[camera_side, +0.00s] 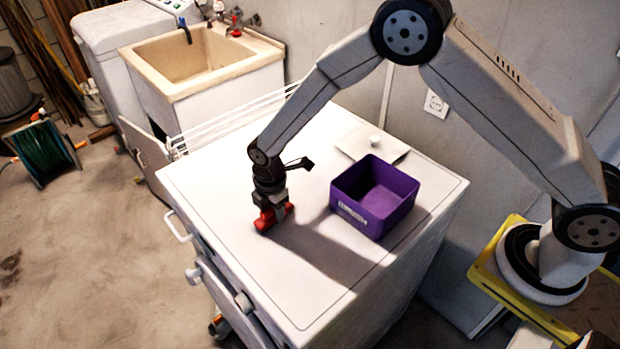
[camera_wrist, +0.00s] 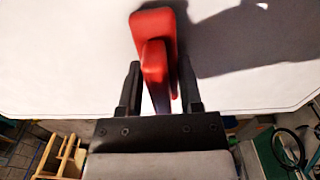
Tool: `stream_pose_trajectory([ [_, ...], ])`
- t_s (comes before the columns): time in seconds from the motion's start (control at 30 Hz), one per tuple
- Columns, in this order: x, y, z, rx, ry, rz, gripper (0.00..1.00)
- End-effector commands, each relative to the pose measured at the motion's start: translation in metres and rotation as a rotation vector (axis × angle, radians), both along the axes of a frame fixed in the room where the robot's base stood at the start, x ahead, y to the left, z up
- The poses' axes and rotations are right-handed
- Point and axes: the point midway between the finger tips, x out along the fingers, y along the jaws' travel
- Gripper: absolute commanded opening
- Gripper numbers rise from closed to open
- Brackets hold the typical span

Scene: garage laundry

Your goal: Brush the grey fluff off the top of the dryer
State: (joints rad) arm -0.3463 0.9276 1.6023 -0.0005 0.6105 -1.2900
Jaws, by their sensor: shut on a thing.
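The white dryer top (camera_side: 240,165) fills the middle of the side view and also shows in the wrist view (camera_wrist: 60,60). My gripper (camera_side: 272,207) points down, low over the left-middle part of the top. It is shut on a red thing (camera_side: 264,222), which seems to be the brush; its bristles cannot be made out. In the wrist view the red brush (camera_wrist: 154,50) stands between the two black fingers of my gripper (camera_wrist: 160,72). In the side view its lower end is at or very near the surface. I cannot make out any grey fluff in either view.
An open purple box (camera_side: 360,215) with a label stands right of my gripper on the dryer. A pale flat piece with a knob (camera_side: 375,141) lies behind it. The front left of the top is clear. A beige sink (camera_side: 190,85) stands behind.

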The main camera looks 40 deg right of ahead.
Motion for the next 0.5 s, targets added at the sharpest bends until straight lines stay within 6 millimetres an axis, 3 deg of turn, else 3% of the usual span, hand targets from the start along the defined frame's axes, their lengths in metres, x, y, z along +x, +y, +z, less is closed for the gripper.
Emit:
stream_pose_trajectory([
  [0.5, -0.050, 0.001, 0.000, -0.001, 0.004, 0.002, 0.00],
])
